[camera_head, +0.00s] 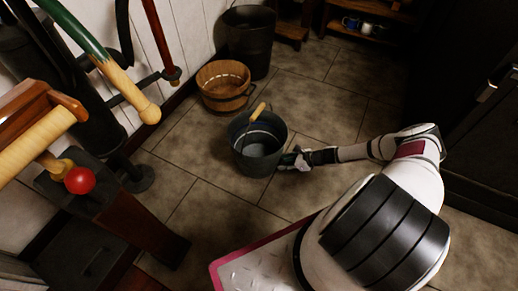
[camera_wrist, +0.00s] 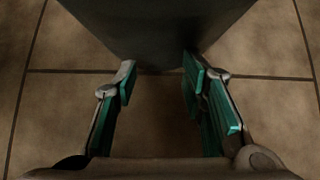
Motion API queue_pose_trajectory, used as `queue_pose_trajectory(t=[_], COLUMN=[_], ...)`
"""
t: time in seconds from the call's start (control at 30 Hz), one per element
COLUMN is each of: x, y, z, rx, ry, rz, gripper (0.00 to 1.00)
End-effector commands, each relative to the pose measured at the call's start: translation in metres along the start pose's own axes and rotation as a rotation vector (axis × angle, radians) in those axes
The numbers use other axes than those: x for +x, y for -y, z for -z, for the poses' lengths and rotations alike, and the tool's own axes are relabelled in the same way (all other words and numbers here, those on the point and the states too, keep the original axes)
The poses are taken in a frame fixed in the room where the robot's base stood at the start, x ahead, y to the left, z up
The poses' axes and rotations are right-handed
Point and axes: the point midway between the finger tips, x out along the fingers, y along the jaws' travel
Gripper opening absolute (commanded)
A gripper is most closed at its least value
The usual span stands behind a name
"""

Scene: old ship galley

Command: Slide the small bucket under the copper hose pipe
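The small dark grey metal bucket (camera_head: 259,158) stands upright on the tiled floor near the centre of the head view, with a wooden-grip handle (camera_head: 257,111) at its rim. Its dark wall (camera_wrist: 160,30) fills the top of the wrist view. My gripper (camera_head: 288,160) is low at the bucket's right side. In the wrist view my gripper (camera_wrist: 161,74) is open, its teal-padded fingers apart with the tips at the bucket's lower edge; contact is unclear. A pipe (camera_head: 118,79), green above and copper-tan towards its rounded end, hangs at upper left, away from the bucket.
A wooden tub (camera_head: 224,88) stands just behind the bucket, and a larger dark bucket (camera_head: 249,42) by the wall. A post with a red ball (camera_head: 79,180) is at left. Shelves (camera_head: 370,38) are at the back. Floor left of the bucket is clear.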

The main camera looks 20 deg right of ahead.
Motion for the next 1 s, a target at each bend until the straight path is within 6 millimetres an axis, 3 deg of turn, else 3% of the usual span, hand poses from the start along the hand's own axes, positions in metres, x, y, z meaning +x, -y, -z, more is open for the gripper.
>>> queue_pose_trajectory(t=[1.0], x=[0.049], y=[-0.004], z=[-0.049], rx=[-0.003], ry=[0.010], rz=[-0.010], gripper=[0.37])
